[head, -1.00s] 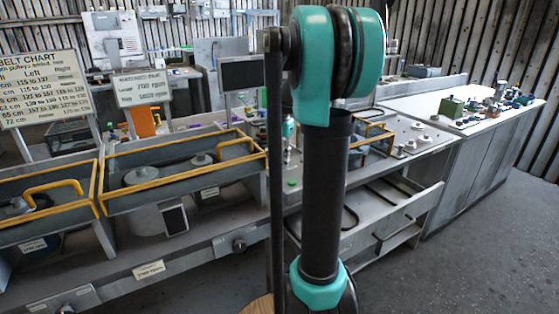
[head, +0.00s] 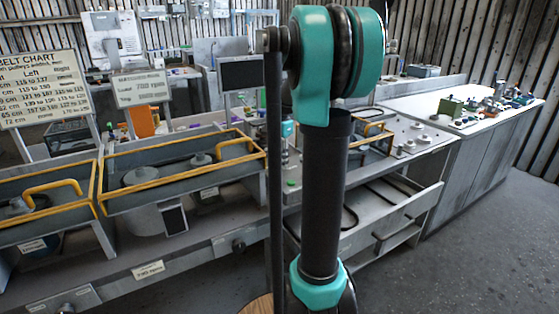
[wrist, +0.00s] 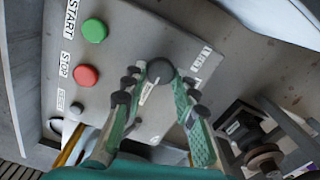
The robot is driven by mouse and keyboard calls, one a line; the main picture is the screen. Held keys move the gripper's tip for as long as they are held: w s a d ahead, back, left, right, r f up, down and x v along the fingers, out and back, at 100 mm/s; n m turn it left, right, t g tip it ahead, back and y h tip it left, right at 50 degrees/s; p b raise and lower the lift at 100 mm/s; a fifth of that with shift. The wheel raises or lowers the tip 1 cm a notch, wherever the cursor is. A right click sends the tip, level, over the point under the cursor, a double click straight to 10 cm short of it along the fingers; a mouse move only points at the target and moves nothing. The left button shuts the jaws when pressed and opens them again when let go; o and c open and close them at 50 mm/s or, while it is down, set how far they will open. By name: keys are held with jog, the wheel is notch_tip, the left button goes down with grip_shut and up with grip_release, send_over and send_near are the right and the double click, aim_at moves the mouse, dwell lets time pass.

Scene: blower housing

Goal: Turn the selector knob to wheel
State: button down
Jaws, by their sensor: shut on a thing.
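In the wrist view, a dark round selector knob (wrist: 160,70) with a pale pointer line sits on a grey control panel (wrist: 130,45). My gripper (wrist: 161,75) has its two green, dark-jointed fingers on either side of the knob and is shut on it. The pale line slants down and left from the knob's middle. A white label (wrist: 200,57) lies to the right of the knob; its text is too blurred to read surely. In the head view my arm covers much of the middle, and the knob cannot be made out.
Beside the knob are a green START button (wrist: 94,31), a red STOP button (wrist: 86,75) and a small grey button (wrist: 76,109). A dark bracketed part (wrist: 245,130) stands right of the fingers. Yellow-edged guards (head: 185,170) line the bench in the head view.

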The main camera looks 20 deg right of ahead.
aim_at(279, 164)
jog(key=c, duration=1.2)
grip_release()
notch_tip(279, 164, up, 12)
